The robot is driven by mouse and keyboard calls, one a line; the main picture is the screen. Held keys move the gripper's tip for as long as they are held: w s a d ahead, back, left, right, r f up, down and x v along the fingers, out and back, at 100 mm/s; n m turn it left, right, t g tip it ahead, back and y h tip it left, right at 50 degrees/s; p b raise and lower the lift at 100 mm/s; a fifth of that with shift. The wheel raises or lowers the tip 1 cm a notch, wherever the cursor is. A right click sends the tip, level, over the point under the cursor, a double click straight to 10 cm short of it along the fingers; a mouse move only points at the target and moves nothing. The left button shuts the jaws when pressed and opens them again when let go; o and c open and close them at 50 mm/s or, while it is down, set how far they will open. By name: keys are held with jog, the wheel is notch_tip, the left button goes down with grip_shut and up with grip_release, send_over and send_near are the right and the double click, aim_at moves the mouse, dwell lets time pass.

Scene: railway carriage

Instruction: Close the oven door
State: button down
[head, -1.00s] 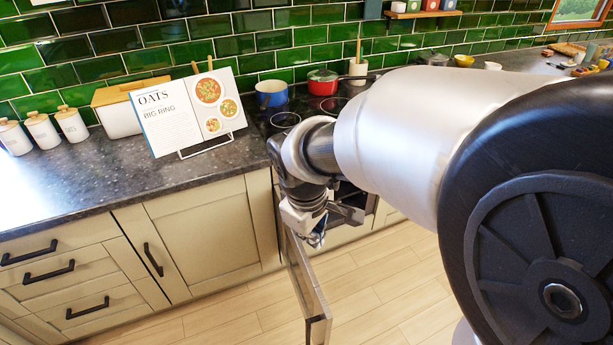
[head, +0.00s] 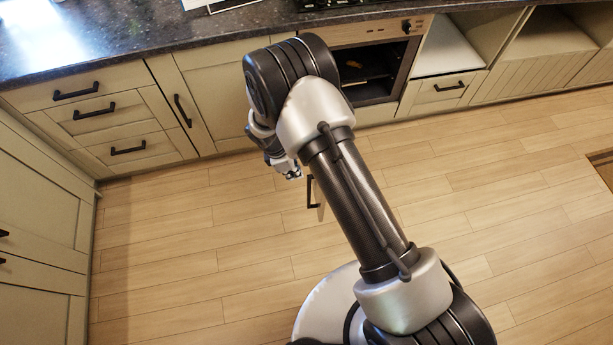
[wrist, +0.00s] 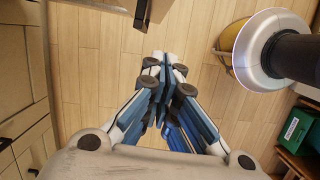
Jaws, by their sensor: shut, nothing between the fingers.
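The oven (head: 412,60) is set in the cabinet row at the back, and its dark cavity shows uncovered. The oven door (head: 321,200) stands swung out into the room. Only its end with a dark handle (head: 311,191) shows below my arm; the rest is hidden. My gripper (head: 292,173) is just left of that handle in the head view, apart from it in the picture. In the wrist view my gripper (wrist: 164,58) is shut and empty over the floor, and the dark handle (wrist: 141,14) shows at the top edge, beyond the fingertips.
Cabinets with drawers (head: 115,115) line the back under a dark countertop (head: 130,35). More cabinets (head: 40,215) stand at the left. A green box (wrist: 297,128) shows at the right of the wrist view.

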jog(key=w+d+f+b, duration=0.1)
jog(key=d+f+b, duration=0.2)
jog(key=d+f, duration=0.3)
jog(key=shift+w+f, duration=0.15)
jog(key=shift+f, duration=1.15)
